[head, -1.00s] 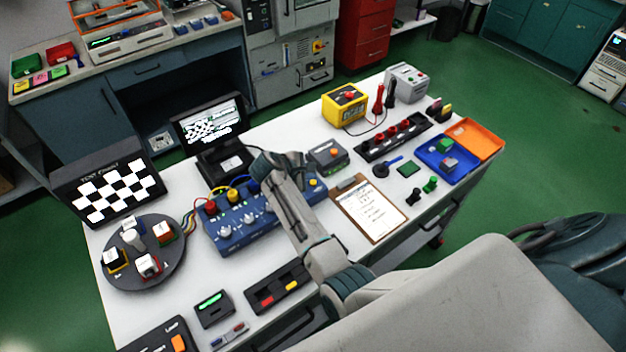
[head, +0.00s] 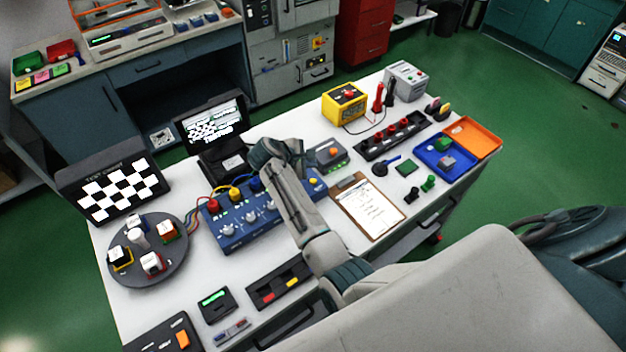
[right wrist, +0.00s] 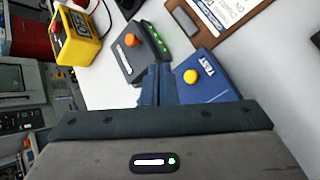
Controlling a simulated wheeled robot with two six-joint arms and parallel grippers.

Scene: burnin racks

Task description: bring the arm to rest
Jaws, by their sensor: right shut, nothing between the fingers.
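My right arm reaches from the lower right over the bench in the head view. Its gripper (head: 293,158) is above the right end of the blue panel box (head: 238,228), near the grey box with an orange button (head: 328,156). In the right wrist view the fingers (right wrist: 158,85) are together with nothing between them. Beyond them are the blue box with its yellow button (right wrist: 200,72) and the grey box (right wrist: 136,55). The head view does not show the fingertips clearly. My left gripper is not in view.
A clipboard (head: 367,209) lies right of the arm. A round turntable with several blocks (head: 171,277) and two screens, a checkered one (head: 120,190) and a smaller one (head: 211,124), stand left. A yellow box (head: 344,102) and a blue tray (head: 431,163) are further right.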

